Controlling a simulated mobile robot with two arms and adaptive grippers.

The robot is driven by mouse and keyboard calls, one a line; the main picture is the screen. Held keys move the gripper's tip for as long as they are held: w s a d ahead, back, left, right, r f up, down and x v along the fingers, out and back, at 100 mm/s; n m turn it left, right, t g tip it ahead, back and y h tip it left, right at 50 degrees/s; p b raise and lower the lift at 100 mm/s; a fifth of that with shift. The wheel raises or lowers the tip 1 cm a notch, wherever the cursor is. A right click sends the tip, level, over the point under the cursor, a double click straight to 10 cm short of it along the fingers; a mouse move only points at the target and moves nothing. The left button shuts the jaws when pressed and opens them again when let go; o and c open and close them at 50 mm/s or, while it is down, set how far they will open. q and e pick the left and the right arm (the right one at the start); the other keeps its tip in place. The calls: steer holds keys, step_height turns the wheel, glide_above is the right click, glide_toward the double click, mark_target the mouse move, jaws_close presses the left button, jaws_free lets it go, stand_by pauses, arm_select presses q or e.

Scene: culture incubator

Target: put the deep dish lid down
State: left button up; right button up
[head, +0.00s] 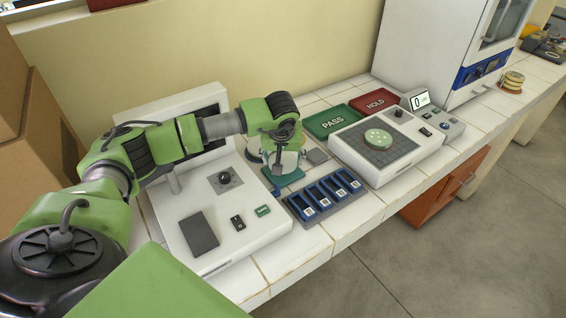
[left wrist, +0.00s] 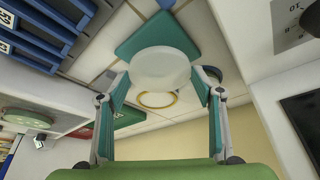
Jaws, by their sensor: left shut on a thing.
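My left gripper (head: 278,165) hangs over the bench above a teal mat (head: 283,176). In the left wrist view its two teal-tipped fingers (left wrist: 163,85) are shut on a pale, round, translucent lid (left wrist: 160,66). The lid is held between the fingertips, with the teal mat (left wrist: 150,32) behind it. Whether the lid touches the mat cannot be told. In the head view the gripper mostly hides the lid. A yellow-rimmed ring or dish (left wrist: 157,105) shows past the lid in the left wrist view. My right gripper is not in view.
A blue slotted rack (head: 325,194) stands close in front of the mat. A white device with a knob (head: 223,215) is on the left. A green colony dish (head: 378,139) sits on a counter at right. Green PASS (head: 333,122) and red HOLD (head: 375,102) trays lie behind.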

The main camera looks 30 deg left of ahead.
arm_select(q)
step_height(320, 180, down, 2)
steer(key=shift+f+p, duration=0.2)
steer(key=shift+p, duration=0.35)
steer(key=shift+f, duration=0.25)
steer(key=shift+f+b, duration=0.2)
steer(key=shift+b, duration=0.1)
steer(key=o, duration=1)
steer(key=shift+r, duration=0.1)
steer(key=shift+o, duration=0.2)
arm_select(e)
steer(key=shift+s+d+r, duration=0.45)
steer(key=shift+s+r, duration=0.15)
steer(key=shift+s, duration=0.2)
